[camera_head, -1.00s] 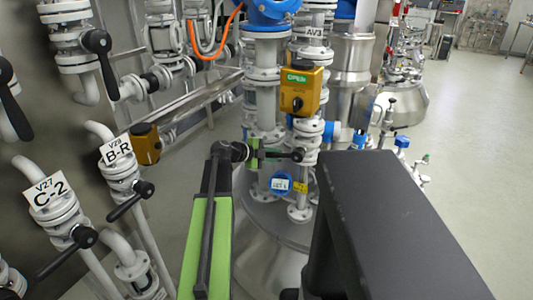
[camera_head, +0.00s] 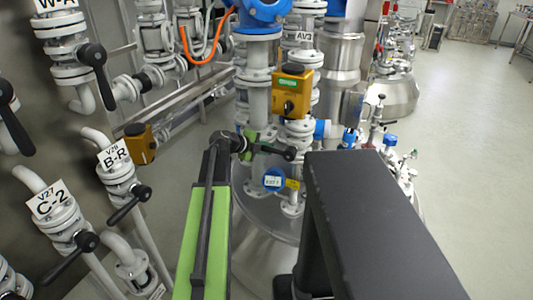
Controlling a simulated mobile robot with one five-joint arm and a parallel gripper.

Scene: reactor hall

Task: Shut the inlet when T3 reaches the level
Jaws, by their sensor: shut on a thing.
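My gripper (camera_head: 248,145) is at the end of my green and black arm, in front of the vessel's pipework. It appears shut on a black lever (camera_head: 272,149) with a round knob, which points right; the contact is small and partly hidden. Just above is a yellow actuator box (camera_head: 292,92) with a lit green display, under a tag AV3 (camera_head: 304,36). Below the lever is a round blue tag (camera_head: 273,180) with small lettering I cannot read surely, beside a yellow label. I cannot make out any T3 marking or level reading.
On the left wall are black-handled valves tagged C-2 (camera_head: 48,201) and B-R (camera_head: 112,156), plus another yellow box (camera_head: 139,144). A steel vessel top (camera_head: 258,212) lies below the pipework. Another vessel (camera_head: 390,95) stands farther back.

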